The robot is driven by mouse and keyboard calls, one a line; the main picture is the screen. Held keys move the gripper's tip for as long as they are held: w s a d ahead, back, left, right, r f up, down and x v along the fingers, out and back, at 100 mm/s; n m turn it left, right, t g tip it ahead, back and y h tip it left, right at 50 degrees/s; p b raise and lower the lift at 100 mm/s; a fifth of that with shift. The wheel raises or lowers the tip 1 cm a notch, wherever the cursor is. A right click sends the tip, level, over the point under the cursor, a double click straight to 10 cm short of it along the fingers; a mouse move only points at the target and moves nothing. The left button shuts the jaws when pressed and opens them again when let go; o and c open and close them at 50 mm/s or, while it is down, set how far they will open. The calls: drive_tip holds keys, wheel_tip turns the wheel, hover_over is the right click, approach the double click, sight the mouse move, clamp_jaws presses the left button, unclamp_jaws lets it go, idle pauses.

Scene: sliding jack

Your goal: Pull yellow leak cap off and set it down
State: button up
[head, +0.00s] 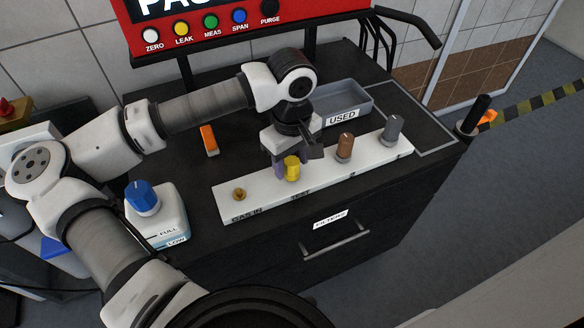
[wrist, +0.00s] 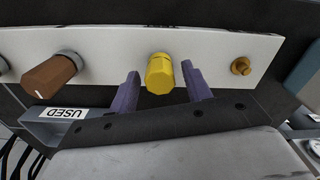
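The yellow leak cap (head: 292,168) sits on the white port strip (head: 262,201), between the brass gas-in fitting and the brown knob. In the wrist view the yellow cap (wrist: 160,73) shows between my gripper's two purple fingers. My gripper (head: 284,162) is at the cap from behind. In the wrist view my gripper (wrist: 162,88) is open, with a gap on each side of the cap.
A brass fitting (head: 239,194) stands left on the strip; a brown knob (head: 345,146) and a grey knob (head: 392,128) stand right. A grey tray marked USED (head: 368,103) is behind. An orange block (head: 209,140) and a blue-capped bottle (head: 158,213) stand left. Black counter is bare between them.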

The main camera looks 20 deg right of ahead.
sight(292, 161)
clamp_jaws()
drive_tip(key=shift+r, duration=0.7)
idle(0.6)
drive_tip(key=shift+r+p, duration=0.65)
drive_tip(key=shift+r, duration=0.65)
